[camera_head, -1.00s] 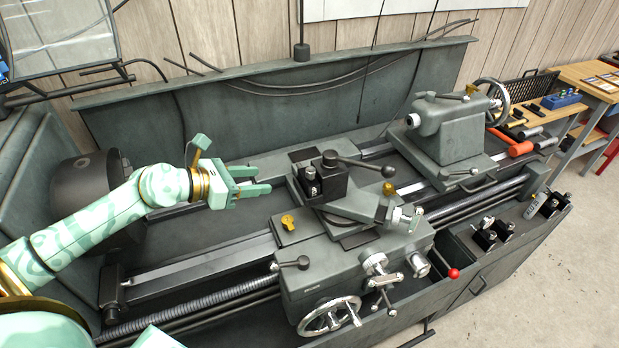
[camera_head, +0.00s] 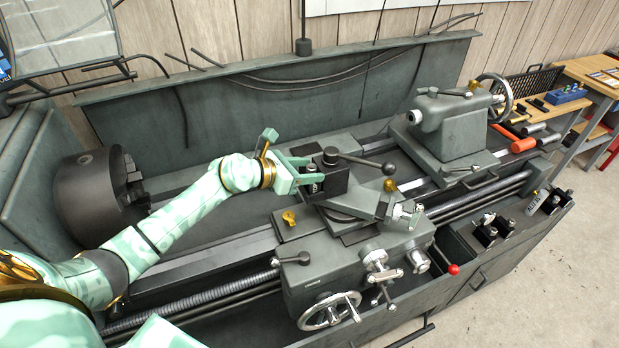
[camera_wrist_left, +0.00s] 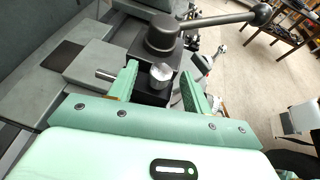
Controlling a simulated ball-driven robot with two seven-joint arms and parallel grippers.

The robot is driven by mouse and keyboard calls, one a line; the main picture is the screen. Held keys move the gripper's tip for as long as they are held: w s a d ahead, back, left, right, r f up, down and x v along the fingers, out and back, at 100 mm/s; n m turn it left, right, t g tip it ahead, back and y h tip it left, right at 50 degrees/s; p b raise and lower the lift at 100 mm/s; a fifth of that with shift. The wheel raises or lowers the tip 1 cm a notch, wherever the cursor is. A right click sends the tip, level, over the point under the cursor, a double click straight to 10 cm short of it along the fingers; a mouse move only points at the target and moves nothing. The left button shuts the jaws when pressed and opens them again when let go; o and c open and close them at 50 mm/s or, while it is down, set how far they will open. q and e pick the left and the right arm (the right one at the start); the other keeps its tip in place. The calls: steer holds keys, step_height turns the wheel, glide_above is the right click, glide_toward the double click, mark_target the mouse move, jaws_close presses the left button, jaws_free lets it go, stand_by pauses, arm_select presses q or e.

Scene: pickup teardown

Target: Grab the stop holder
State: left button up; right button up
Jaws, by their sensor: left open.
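What looks like the stop holder is a small dark block with a silver knob (camera_wrist_left: 162,73) on the near face of the black tool post (camera_head: 334,176). It also shows in the head view (camera_head: 313,186), partly hidden by my fingers. A thin silver rod (camera_wrist_left: 105,75) sticks out to its left in the wrist view. My left gripper (camera_head: 311,172) is open, with its pale green fingers on either side of the block. In the wrist view the left gripper (camera_wrist_left: 160,78) straddles the knob; I cannot tell whether either finger touches. My right gripper is not in view.
A long handle with a black ball (camera_head: 388,169) extends right from the tool post. The lathe chuck (camera_head: 92,197) is at left and the tailstock (camera_head: 450,130) at right. The bed behind is clear.

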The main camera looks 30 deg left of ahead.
arm_select(q)
jaws_close()
stand_by(1.4)
